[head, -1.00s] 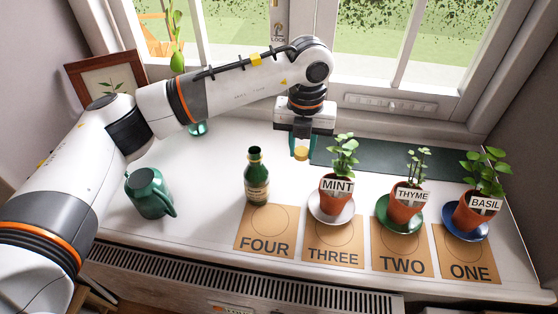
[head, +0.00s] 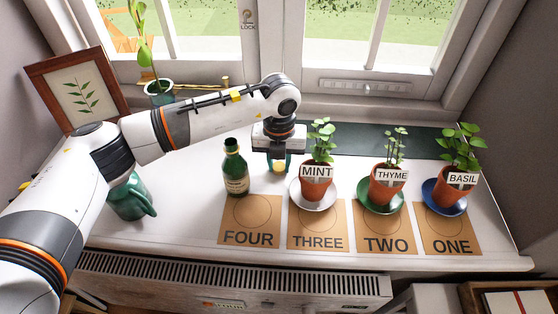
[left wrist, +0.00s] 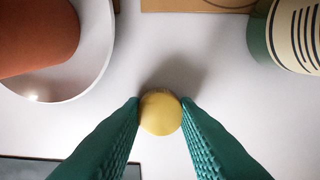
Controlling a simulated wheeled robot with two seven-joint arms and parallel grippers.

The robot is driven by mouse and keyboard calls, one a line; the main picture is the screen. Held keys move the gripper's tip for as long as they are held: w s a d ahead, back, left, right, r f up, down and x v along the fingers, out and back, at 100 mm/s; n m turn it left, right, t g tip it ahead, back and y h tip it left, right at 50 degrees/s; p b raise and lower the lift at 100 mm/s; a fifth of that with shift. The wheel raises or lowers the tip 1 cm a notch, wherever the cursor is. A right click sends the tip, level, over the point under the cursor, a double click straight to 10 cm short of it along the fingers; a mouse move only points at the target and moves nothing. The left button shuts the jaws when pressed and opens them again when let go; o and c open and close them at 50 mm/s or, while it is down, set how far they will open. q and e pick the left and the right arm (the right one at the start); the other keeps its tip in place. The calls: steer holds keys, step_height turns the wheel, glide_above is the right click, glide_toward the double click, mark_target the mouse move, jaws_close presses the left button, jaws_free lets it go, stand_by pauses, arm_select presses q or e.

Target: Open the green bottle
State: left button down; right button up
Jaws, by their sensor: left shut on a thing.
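The green bottle (head: 235,172) stands upright on the white sill, behind the card marked FOUR, and its neck is bare with no cap on it. My left gripper (head: 278,168) is just right of the bottle, pointing down. Its teal fingers are shut on a round yellow cap (left wrist: 160,112), which also shows below the fingers in the head view (head: 279,168). The cap is low over the sill with a shadow beside it; I cannot tell if it touches. The bottle's side (left wrist: 285,38) shows at the top right of the left wrist view. My right gripper is not in view.
Potted MINT (head: 316,182), THYME (head: 388,186) and BASIL (head: 459,180) stand on saucers to the right. A green jug (head: 130,200) is at left, partly behind my arm. A dark green mat (head: 400,142) lies at the back. A picture frame (head: 78,90) stands at back left.

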arm_select(q)
steer(key=shift+f, duration=0.1)
steer(key=c, duration=1.1)
jaws_free()
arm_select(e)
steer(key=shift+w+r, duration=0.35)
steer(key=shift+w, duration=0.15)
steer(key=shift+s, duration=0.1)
